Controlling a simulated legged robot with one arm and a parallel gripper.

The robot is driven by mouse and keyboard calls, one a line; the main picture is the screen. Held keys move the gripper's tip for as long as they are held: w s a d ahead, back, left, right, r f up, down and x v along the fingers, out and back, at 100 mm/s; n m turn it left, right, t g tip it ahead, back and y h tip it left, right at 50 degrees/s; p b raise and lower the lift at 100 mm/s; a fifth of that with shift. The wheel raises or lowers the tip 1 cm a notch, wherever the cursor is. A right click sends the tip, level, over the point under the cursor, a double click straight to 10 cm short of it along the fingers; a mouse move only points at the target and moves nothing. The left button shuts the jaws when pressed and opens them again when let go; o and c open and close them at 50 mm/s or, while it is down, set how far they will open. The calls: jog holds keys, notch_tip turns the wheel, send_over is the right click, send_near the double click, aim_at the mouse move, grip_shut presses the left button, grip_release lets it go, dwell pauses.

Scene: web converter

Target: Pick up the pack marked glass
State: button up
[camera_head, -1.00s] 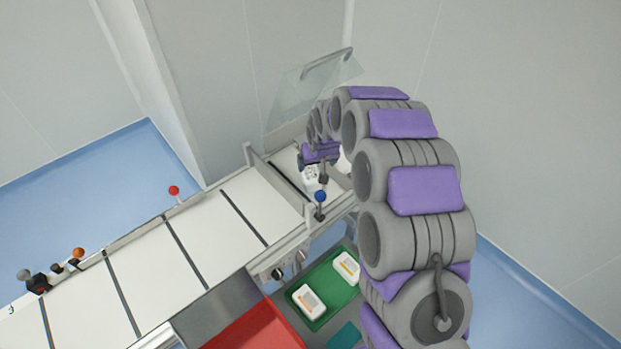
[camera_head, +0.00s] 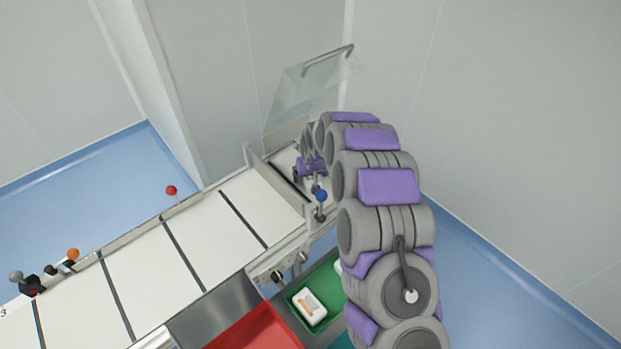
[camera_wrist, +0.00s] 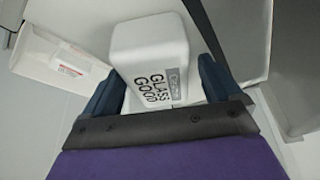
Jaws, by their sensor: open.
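The white pack marked GLASS GOOD (camera_wrist: 158,52) fills the middle of the wrist view, its printed face towards the camera. My gripper (camera_wrist: 160,72) is open, with its dark blue fingers on either side of that pack; I cannot tell whether they touch it. In the head view my gripper (camera_head: 308,178) is at the far right end of the conveyor, and the pack is hidden there by my arm.
Another white pack with a red-printed label (camera_wrist: 68,66) lies left of my gripper. A raised clear guard (camera_head: 298,90) stands behind the conveyor (camera_head: 190,240). A blue-knobbed lever (camera_head: 320,197) is close to my gripper. Below are a green tray (camera_head: 322,277) holding a white pack (camera_head: 309,307), and a red bin (camera_head: 255,332).

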jog(key=shift+f, duration=0.2)
dwell(0.5)
jog(key=c, duration=1.1)
jog(key=shift+c, duration=0.2)
jog(key=shift+r, duration=0.15)
jog(key=r+p, duration=0.1)
jog(key=r, duration=0.2)
jog(key=r+p, duration=0.1)
jog(key=r, duration=0.3)
jog(key=shift+w+d+r, duration=0.15)
jog(key=shift+w+r, duration=0.05)
jog(key=shift+r, duration=0.1)
jog(key=w+d+p, duration=0.2)
jog(key=w+d, duration=1.1)
jog(key=shift+w+d, duration=0.3)
